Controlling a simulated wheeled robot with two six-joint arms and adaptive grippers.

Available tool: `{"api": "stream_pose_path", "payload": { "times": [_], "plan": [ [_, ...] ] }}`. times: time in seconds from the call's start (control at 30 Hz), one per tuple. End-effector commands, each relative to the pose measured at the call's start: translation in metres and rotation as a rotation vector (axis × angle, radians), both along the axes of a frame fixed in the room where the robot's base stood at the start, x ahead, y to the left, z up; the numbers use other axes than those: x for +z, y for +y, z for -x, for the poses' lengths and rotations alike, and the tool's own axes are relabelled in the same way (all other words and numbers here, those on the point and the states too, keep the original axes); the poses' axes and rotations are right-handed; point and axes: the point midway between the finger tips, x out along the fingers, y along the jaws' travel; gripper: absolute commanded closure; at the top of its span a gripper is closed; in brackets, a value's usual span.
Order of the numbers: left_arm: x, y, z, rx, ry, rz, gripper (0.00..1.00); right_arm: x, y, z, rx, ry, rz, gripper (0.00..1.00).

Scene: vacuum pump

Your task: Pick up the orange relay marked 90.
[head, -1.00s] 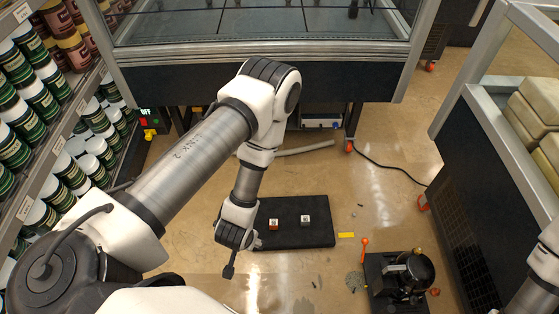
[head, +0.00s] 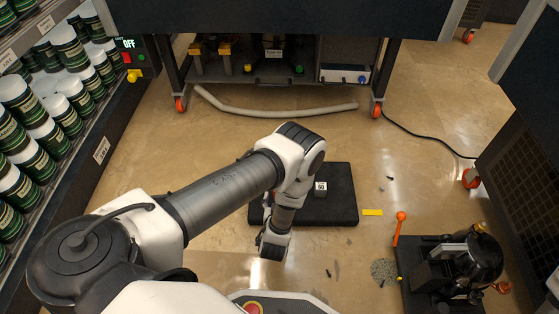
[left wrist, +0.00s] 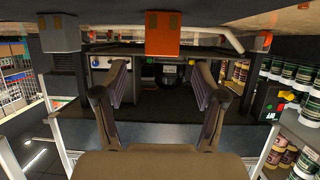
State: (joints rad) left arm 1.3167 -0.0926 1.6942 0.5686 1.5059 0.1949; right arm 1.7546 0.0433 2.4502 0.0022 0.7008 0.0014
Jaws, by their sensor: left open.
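The orange relay (left wrist: 163,35) shows at the top middle of the left wrist view, with a small dark mark on its edge. In the head view my left arm hides it. My left gripper (left wrist: 160,75) is open and empty, its two fingers pointing toward the relay, which sits between their lines just past the tips. A grey-white relay (head: 320,188) stands on the black mat (head: 335,210), its label looking like 60. It also shows in the left wrist view (left wrist: 60,32), left of the orange one. My right gripper is out of view.
A black pump unit (head: 470,262) stands right of the mat, with an orange-handled tool (head: 400,225) and a yellow strip (head: 372,212) nearby. A grey hose (head: 270,112) lies behind, before the bench. Shelves of cans (head: 45,130) stand at left.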

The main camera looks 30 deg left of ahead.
Motion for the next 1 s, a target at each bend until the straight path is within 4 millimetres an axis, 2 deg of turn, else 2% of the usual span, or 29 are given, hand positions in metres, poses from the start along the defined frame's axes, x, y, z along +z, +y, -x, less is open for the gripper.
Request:
{"api": "stream_pose_path", "payload": {
  "times": [0.03,0.1,0.23,0.43,0.57,0.6,0.63,1.0],
  "plan": [
    [-0.011,0.005,-0.007,0.003,-0.003,-0.001,0.29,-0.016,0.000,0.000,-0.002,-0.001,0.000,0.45],
    [-0.019,0.013,-0.016,0.002,-0.003,-0.001,0.29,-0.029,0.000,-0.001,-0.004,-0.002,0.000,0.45],
    [-0.020,0.020,-0.031,0.001,-0.001,-0.001,0.29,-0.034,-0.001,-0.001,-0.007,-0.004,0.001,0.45],
    [-0.017,0.020,-0.031,0.000,0.001,0.000,0.29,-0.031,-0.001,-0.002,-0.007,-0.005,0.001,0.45],
    [-0.017,0.020,-0.031,0.000,0.001,0.000,0.75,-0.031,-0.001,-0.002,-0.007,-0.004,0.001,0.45],
    [-0.018,0.020,-0.031,0.000,0.001,0.000,0.89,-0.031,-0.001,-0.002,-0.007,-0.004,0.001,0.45],
    [-0.018,0.020,-0.031,0.000,0.001,0.000,0.95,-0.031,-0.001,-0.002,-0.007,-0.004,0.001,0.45],
    [-0.016,0.020,-0.032,0.000,0.001,0.000,0.96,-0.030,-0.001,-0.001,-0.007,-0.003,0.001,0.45]
  ]
}}
